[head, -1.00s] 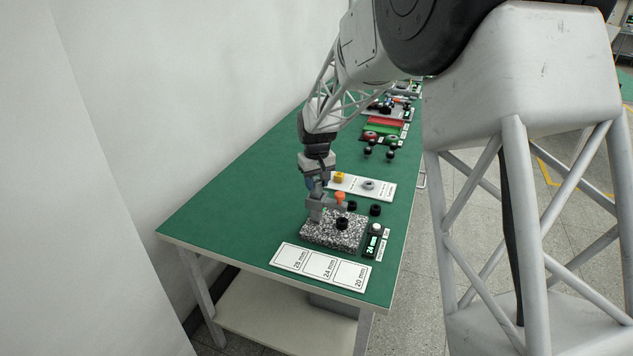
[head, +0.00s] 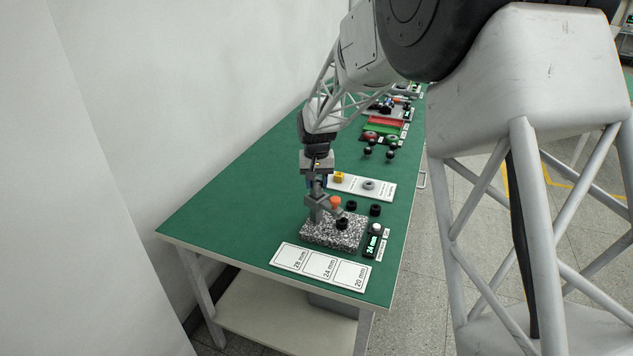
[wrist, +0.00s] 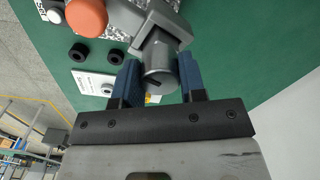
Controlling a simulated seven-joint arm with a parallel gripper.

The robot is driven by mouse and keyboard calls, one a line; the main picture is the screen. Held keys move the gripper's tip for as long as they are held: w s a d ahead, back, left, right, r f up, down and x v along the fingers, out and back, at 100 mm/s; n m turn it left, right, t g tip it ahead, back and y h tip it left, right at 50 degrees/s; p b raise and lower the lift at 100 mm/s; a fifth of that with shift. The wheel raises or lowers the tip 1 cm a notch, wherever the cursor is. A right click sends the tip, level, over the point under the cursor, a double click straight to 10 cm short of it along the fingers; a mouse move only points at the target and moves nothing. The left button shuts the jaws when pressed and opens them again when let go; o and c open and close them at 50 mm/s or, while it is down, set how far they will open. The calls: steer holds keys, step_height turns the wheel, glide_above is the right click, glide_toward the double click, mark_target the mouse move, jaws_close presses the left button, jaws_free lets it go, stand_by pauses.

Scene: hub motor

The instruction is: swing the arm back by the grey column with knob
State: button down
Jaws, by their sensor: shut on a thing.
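The grey column with knob (head: 315,211) stands upright at the back left of a speckled stone block (head: 318,236). A grey arm reaches from it to an orange cap (head: 335,202), above a black ring (head: 342,223) on the block. In the wrist view, my gripper (wrist: 157,72) has its blue fingers on either side of the column's round grey end (wrist: 158,62), shut on it. The orange cap (wrist: 87,16) shows at upper left there. In the head view my gripper (head: 316,186) points down onto the column; its fingertips are hard to make out.
A green display reading 24 mm (head: 371,246) stands right of the block. Two black rings (head: 375,210) lie behind it. A white size card (head: 320,267) lies in front, and a white tray (head: 385,192) behind. The green table (head: 220,215) is clear on the left.

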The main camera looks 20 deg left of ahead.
steer(key=m, duration=1.2)
steer(key=shift+r+m, duration=0.1)
steer(key=shift+m, duration=0.3)
steer(key=m, duration=1.2)
steer(key=shift+m, duration=0.4)
steer(key=c, duration=0.7)
jaws_free()
steer(key=shift+r, duration=3.9)
